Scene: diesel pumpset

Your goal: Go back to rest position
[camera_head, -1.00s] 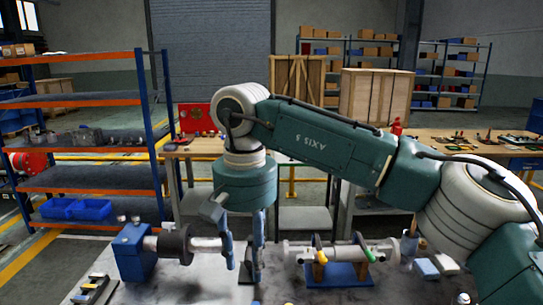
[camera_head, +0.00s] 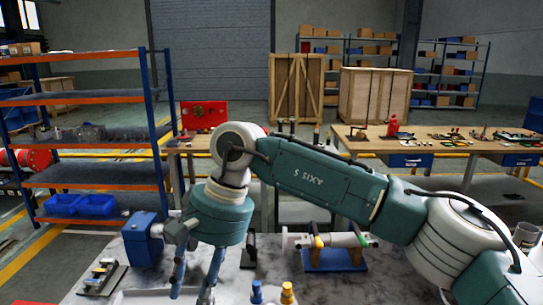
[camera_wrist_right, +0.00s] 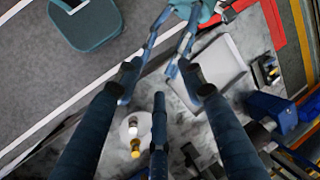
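My right arm reaches in from the right in the head view. Its gripper (camera_head: 195,290) points down over the front left of the grey table (camera_head: 285,275), with fingers apart and nothing between them. In the right wrist view, my right gripper (camera_wrist_right: 158,75) shows its dark blue fingers spread and empty. My left arm does not show in the head view. At the top of the right wrist view, a teal body with spread blue fingers looks like my left gripper (camera_wrist_right: 147,86); nothing shows between its fingers.
A blue block (camera_head: 142,240) and a blue stand (camera_head: 335,261) holding a pale cylinder (camera_head: 342,240) are on the table. Two small bottles (camera_head: 287,293) stand at the front, near a white tray (camera_head: 150,297). An orange-and-blue shelf (camera_head: 95,178) is at left.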

